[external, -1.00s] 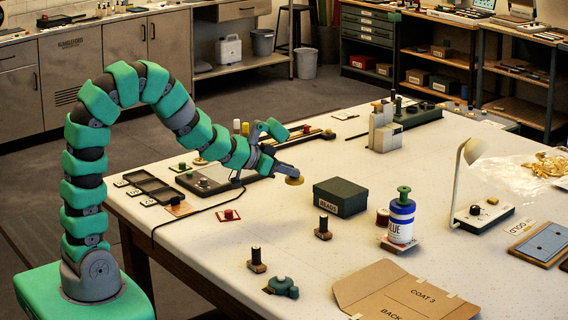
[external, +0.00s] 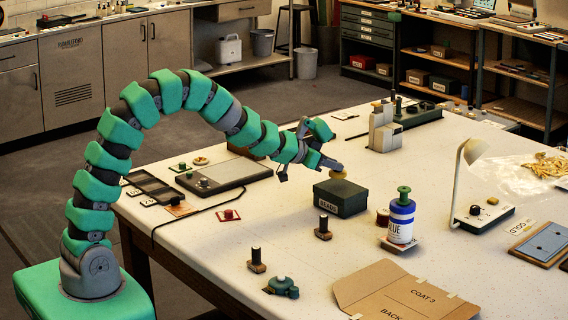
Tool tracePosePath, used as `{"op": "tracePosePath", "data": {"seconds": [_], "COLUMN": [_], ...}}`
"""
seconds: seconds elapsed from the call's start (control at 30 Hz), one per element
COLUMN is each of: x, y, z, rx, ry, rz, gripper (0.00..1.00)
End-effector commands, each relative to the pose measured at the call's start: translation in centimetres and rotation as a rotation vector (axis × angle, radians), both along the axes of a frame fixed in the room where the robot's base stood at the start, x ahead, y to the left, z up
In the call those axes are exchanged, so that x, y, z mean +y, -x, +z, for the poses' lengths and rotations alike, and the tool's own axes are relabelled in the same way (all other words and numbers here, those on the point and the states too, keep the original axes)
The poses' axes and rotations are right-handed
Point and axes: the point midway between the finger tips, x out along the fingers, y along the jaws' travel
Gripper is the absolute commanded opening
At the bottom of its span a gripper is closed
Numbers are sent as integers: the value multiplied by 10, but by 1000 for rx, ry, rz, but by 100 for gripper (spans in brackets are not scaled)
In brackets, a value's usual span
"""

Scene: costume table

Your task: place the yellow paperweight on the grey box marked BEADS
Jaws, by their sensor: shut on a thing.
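The yellow paperweight (external: 338,172) is a small, round, pale yellow piece at the tip of my gripper (external: 333,166). My gripper is shut on it, with the arm reaching in from the left. The box marked BEADS (external: 340,199) looks dark grey-green and stands on the table with its lid side up. The paperweight is just over the back of the box's top. I cannot tell whether it touches the lid or hangs slightly above it.
A glue bottle (external: 401,221) with a green top stands right of the box, with a dark red spool (external: 383,217) beside it. A dark spool on a stand (external: 323,228) is in front. A brown cardboard pattern (external: 405,295) lies at the front edge. A lamp (external: 462,185) stands at right.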

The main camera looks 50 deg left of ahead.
Motion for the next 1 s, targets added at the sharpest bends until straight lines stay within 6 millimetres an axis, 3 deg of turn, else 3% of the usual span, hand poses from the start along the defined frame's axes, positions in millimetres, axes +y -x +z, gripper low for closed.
{"op": "tracePosePath", "data": {"seconds": [0.2, 0.6, 0.97, 1.0], "x": [-2, -1, -2, -2], "y": [-14, -15, -14, -14], "z": [0, -34, -37, -38], "rx": [-4, -3, -3, -3], "ry": [2, 0, 1, 1], "rz": [-1, 0, -1, -1], "gripper": [0, 0, 0, 28]}}
